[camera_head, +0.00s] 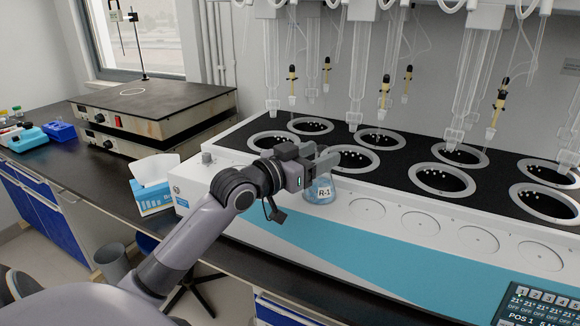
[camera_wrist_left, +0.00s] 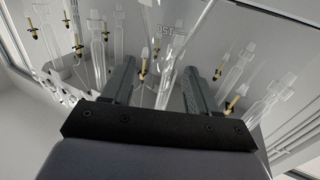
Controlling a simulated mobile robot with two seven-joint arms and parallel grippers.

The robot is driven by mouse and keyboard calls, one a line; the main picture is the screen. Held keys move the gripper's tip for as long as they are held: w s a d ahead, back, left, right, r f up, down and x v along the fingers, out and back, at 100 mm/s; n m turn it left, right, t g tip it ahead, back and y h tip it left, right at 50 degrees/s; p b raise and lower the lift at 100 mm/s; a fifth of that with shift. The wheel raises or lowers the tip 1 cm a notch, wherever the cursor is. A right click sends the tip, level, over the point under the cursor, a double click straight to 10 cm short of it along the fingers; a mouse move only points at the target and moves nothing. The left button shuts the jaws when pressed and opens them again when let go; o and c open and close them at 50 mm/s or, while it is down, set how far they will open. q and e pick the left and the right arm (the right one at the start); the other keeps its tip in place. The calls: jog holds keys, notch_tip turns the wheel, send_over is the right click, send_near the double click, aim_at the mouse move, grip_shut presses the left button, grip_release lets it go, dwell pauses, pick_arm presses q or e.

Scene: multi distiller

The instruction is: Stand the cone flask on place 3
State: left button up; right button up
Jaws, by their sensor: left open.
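The cone flask (camera_head: 320,191), clear with bluish contents and an "R-1" label, stands upright at the left end of the distiller's white front ledge (camera_head: 393,237). Several round marked places run along this ledge to the right of the flask. My left gripper (camera_head: 325,159) is open at the flask's upper part, and its fingers hide the neck. In the left wrist view clear glass with printed marks (camera_wrist_left: 172,32) shows between the two open fingers (camera_wrist_left: 160,85). I cannot tell whether a finger touches the glass. My right gripper is not in view.
Behind the ledge, the black deck (camera_head: 398,165) has several ringed wells, with glass columns hanging above them. A tissue box (camera_head: 153,190) stands left of the distiller. Stacked hot plates (camera_head: 150,112) are at the back left. The ledge right of the flask is clear.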

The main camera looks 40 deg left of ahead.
pick_arm(q)
jog(key=s+a+b, duration=0.1)
jog(key=s, duration=0.9)
jog(key=shift+s+a, duration=0.25)
jog(key=shift+a, duration=0.05)
jog(key=s+d+f+g+y, duration=0.1)
jog(key=s+d+f+g, duration=0.2)
jog(key=f, duration=0.6)
jog(key=s+d+f+g, duration=0.3)
jog(key=f+g, duration=0.1)
jog(key=f, duration=0.6)
jog(key=s+d+f+g+y, duration=0.1)
jog(key=s+d+f+g, duration=0.35)
jog(key=s, duration=0.25)
jog(key=s+d+f+g, duration=0.3)
jog(key=s+f, duration=0.2)
jog(key=s, duration=0.3)
jog(key=w+d+f+t+h+p, duration=0.1)
jog(key=w+d+f+t+p, duration=0.1)
jog(key=w+f+t, duration=0.4)
jog(key=shift+w+d+m+t+p, duration=0.3)
jog(key=shift+w+t+p, duration=0.05)
jog(key=shift+t+p, duration=0.2)
